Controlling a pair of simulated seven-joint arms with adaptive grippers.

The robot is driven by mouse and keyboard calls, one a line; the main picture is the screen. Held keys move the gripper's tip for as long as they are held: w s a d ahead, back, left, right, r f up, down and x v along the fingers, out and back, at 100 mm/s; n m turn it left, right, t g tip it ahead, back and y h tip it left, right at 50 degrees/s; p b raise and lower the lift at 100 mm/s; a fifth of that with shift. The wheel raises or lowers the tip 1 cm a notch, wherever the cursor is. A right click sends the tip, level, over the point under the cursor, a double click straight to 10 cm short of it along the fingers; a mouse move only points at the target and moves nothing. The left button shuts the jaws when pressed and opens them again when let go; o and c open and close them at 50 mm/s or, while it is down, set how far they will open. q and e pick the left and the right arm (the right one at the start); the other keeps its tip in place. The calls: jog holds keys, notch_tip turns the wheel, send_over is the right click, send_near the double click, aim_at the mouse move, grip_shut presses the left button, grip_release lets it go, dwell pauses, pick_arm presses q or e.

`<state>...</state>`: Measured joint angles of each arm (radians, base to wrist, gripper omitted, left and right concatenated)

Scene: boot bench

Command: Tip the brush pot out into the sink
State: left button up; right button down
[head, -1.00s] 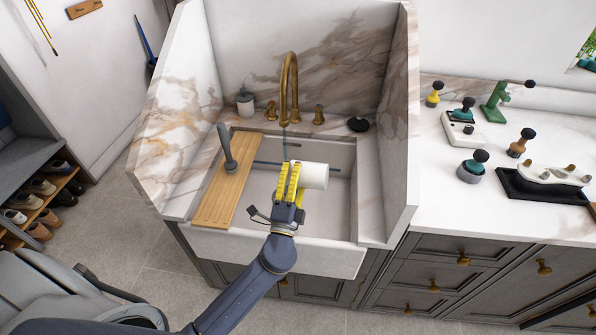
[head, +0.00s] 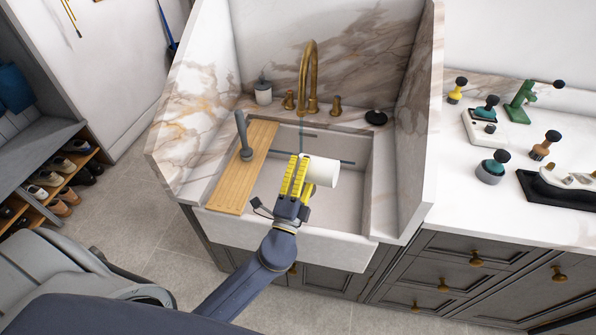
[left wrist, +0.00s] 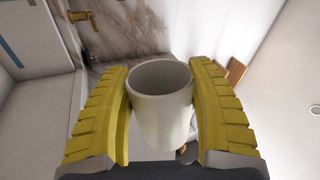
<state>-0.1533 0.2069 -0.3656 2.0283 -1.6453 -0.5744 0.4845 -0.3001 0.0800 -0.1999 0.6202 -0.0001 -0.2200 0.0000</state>
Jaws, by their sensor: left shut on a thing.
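The white brush pot (head: 323,171) is a plain cylinder lying on its side in the air over the sink (head: 337,201). My left gripper (head: 299,165) is shut on it, with yellow ridged fingers on both sides. In the left wrist view the pot (left wrist: 161,112) sits between the two fingers (left wrist: 160,105). Its open mouth shows there, and the visible inside looks empty. Dark thin rods (head: 345,162) show in the sink behind the pot; I cannot tell whether they are brushes. My right gripper is not in view.
A brass tap (head: 309,72) stands behind the gripper, with a thin bluish strip below it. A wooden board (head: 240,180) bearing a grey-handled tool (head: 243,137) covers the sink's left side. Marble walls flank the sink. Stamps and tools stand on the right counter (head: 462,205).

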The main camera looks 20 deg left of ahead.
pick_arm(q)
jog(key=w+d+f+m+g+h, duration=0.1)
jog(key=w+f+m+h, duration=0.3)
jog(key=w+m, duration=0.5)
jog(key=m, duration=0.5)
jog(key=shift+w+d+m+g, duration=0.15)
jog(key=shift+d+m+g, duration=0.15)
jog(key=shift+d+g, duration=0.1)
jog(key=shift+m, duration=0.4)
jog(key=shift+r+m+g+h, duration=0.3)
jog(key=shift+m+g, duration=0.15)
jog(key=shift+m, duration=0.7)
jog(key=shift+r+m+g+h, duration=0.15)
jog(key=shift+r+m+g, duration=0.25)
jog(key=shift+m, duration=0.8)
jog(key=shift+r+m+g+h, duration=0.25)
jog(key=shift+m+g, duration=0.3)
jog(key=shift+m, duration=0.6)
